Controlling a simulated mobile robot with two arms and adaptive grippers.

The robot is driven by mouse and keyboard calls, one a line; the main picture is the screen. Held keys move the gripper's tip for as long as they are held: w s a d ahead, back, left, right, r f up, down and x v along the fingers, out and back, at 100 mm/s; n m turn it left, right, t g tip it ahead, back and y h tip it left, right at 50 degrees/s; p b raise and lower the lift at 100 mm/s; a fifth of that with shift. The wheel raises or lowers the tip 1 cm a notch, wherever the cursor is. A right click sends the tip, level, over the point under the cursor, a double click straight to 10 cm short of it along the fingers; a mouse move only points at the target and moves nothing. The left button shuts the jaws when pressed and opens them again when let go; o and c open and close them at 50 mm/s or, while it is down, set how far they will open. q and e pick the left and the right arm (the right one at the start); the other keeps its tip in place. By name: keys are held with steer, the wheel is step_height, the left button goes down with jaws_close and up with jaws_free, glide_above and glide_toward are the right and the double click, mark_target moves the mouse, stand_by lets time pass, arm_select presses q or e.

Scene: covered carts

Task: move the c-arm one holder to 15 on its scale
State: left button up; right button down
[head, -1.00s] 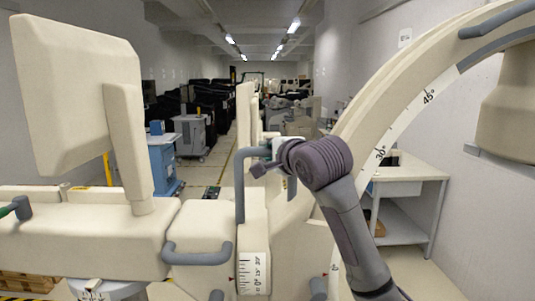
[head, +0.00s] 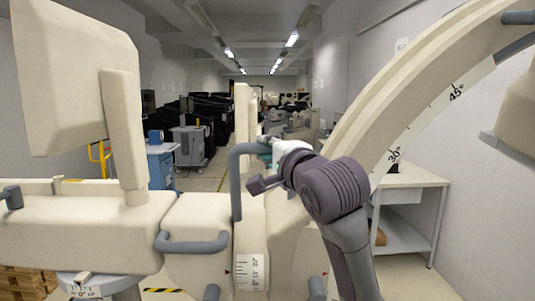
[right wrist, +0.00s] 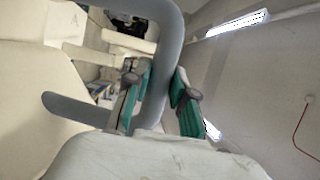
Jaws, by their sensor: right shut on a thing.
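The C-arm (head: 210,225) is a cream machine with a large curved arc (head: 440,85) at the right. Its holder carries a grey bent handle (head: 236,185). A white scale strip (head: 250,272) with small rotated numbers shows at the bottom middle. A red mark (head: 228,272) sits at its left edge; the exact reading is too small to tell. My right gripper (head: 268,148) is at the handle's upper bend, partly hidden by its own wrist. In the right wrist view its green-padded fingers (right wrist: 160,95) are on either side of the grey handle (right wrist: 168,50), shut on it. My left gripper is out of view.
A cream monitor-like block (head: 75,85) rises at the left. A white table (head: 410,180) stands behind the arc at the right. A blue cart (head: 160,165) and grey cabinet (head: 188,145) stand farther back beside the aisle.

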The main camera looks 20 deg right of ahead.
steer(key=shift+s+a+f, duration=0.15)
steer(key=shift+s, duration=0.5)
steer(key=shift+s+r, duration=0.25)
steer(key=shift+r, duration=0.1)
steer(key=shift+w, duration=0.2)
steer(key=c, duration=1.2)
jaws_free()
steer(key=shift+w, duration=0.35)
steer(key=shift+o, duration=1.2)
steer(key=shift+w+f, duration=0.2)
steer(key=shift+w, duration=0.25)
steer(key=shift+w+f, duration=0.1)
steer(key=shift+w, duration=0.2)
steer(key=shift+s, duration=0.8)
steer(key=s+d, duration=0.1)
steer(key=s, duration=0.9)
steer(key=shift+s+d+f, duration=0.3)
steer(key=shift+f, duration=0.05)
